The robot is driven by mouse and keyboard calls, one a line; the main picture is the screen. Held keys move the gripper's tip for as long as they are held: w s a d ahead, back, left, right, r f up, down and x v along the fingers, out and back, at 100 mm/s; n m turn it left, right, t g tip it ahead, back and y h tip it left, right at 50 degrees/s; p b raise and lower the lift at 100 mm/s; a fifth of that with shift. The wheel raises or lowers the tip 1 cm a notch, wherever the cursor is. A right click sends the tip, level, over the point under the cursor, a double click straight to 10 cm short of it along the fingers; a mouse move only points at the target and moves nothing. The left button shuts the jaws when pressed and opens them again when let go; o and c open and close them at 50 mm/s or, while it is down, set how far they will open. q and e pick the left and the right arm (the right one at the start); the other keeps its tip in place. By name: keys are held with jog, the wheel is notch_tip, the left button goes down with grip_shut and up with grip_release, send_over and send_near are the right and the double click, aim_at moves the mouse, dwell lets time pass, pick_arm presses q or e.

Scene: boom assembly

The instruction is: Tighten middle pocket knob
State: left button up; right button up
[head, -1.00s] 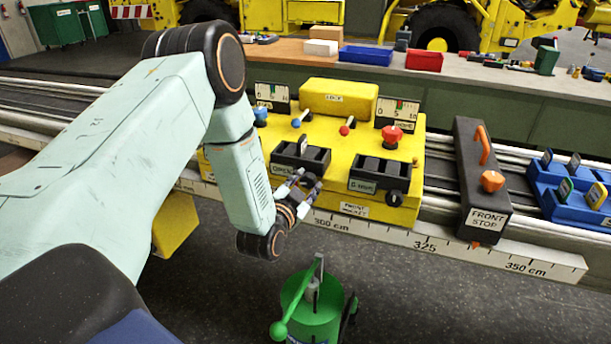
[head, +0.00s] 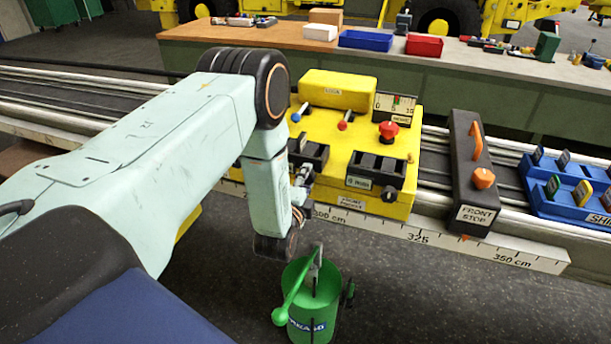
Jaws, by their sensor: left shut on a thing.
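The yellow machine block (head: 345,160) sits on the rails, with black pockets on its front. The middle pocket (head: 308,152) is partly hidden behind my left arm. My left gripper (head: 302,187) is at the lower front of this pocket, with its fingers closed at the place of the middle pocket knob. The knob itself is hidden by the fingers. The pocket to its right (head: 374,170) shows its own black knob (head: 389,194), apart from the gripper. My right gripper is not in view.
A red knob (head: 388,131) and small levers stand on the block's top. A green canister (head: 313,305) stands below the gripper. A scale (head: 440,240) runs along the rail.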

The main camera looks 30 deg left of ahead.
pick_arm(q)
jog(key=m, duration=0.3)
jog(key=m+p, duration=0.1)
jog(key=shift+s+d+f, duration=0.15)
jog(key=shift+f, duration=0.1)
jog(key=m, duration=0.5)
jog(key=shift+f+t+y+p, duration=0.1)
jog(key=shift+t+y+p, duration=0.2)
jog(key=shift+y+p, duration=0.1)
jog(key=shift+m, duration=0.3)
jog(key=o, duration=0.9)
jog(key=shift+c, duration=0.2)
jog(key=o, duration=0.3)
jog(key=shift+r, duration=0.2)
jog(key=v, duration=1.2)
